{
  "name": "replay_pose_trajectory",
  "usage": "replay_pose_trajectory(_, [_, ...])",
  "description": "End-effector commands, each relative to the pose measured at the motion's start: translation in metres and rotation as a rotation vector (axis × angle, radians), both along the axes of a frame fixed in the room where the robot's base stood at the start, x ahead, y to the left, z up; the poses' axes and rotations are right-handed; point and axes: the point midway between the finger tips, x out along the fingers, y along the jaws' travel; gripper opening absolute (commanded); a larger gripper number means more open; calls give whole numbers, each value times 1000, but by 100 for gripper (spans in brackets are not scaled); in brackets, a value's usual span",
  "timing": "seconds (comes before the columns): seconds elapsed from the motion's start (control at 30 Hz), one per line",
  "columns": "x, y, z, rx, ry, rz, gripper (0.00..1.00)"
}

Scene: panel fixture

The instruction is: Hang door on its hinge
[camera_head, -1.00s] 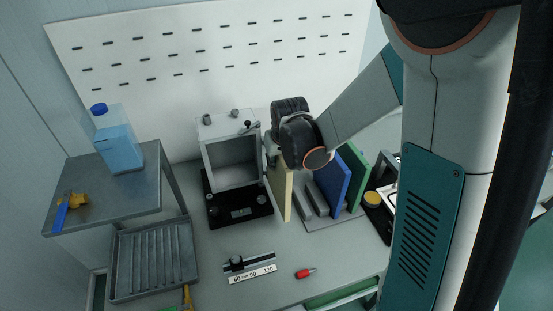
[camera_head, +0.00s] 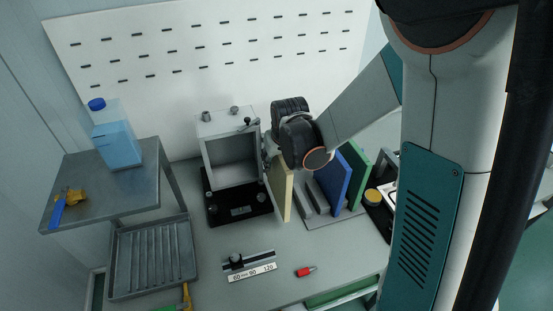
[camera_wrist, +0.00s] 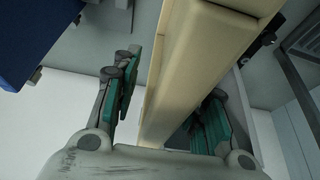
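The cream door panel (camera_head: 284,193) stands upright just right of the grey open-fronted box (camera_head: 231,152), edge towards the head camera. I cannot tell whether it sits on the hinge, as my wrist hides its upper part. In the wrist view the cream panel (camera_wrist: 200,65) runs between the fingers of my gripper (camera_wrist: 165,100). A gap shows between the left finger and the panel; the right finger is partly behind it. The fingers look spread around the panel, not closed on it. In the head view my gripper's fingers are hidden behind my wrist.
Blue (camera_head: 333,183) and green (camera_head: 357,172) panels stand in a rack right of the cream panel. The box has a black base (camera_head: 240,207). A scale block (camera_head: 249,266) and red screwdriver (camera_head: 305,271) lie in front. A side shelf (camera_head: 100,190) holds a blue bottle (camera_head: 117,145).

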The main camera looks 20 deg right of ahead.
Motion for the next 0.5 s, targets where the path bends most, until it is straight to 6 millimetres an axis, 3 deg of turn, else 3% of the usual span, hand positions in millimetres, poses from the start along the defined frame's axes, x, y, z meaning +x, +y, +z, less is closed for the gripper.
replay_pose_trajectory(0.23, [-7, 0, 16, 0, 0, 0, 40])
replay_pose_trajectory(0.5, [-23, 0, 54, 0, 0, 0, 40])
